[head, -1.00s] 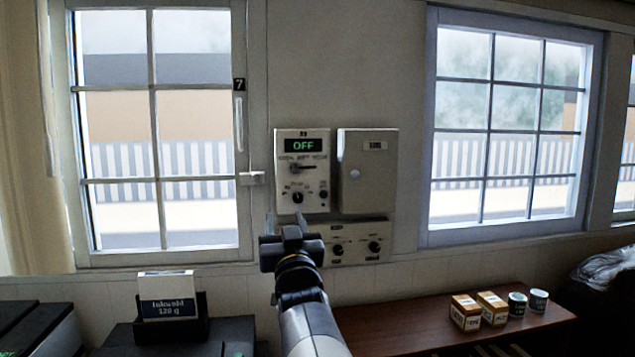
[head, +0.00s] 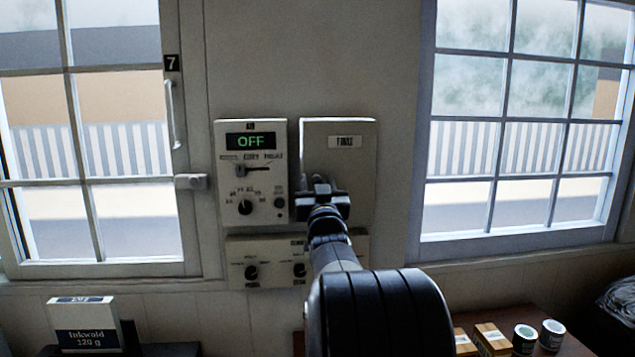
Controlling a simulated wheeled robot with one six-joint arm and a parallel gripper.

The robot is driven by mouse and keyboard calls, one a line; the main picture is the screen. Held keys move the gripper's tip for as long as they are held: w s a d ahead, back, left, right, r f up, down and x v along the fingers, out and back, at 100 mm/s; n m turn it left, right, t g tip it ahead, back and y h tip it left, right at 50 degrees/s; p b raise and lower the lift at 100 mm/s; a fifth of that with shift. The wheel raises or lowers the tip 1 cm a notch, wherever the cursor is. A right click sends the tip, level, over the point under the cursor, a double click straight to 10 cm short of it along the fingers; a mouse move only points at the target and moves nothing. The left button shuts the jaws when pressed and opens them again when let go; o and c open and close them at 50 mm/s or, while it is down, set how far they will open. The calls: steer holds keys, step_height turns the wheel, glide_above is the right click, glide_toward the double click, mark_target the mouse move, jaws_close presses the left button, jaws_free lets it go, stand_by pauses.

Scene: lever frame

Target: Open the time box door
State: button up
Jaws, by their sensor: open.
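The time box is probably the plain grey-white box (head: 340,137) on the wall, with a small label near its top whose print I cannot read surely. Its door face looks flat against the box, with no gap showing. My gripper (head: 319,186) is open in front of the left-middle of this door. The round knob on the door is hidden behind my gripper. I cannot tell whether the fingers touch the knob or stand around it.
A control panel (head: 251,205) with a green OFF display is close on the left. A lower panel with knobs (head: 262,250) sits beneath. Windows flank the boxes. Small cartons (head: 491,338) and tins stand on a shelf at lower right.

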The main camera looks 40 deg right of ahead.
jaws_close()
stand_by(0.3)
steer(key=shift+s, duration=0.15)
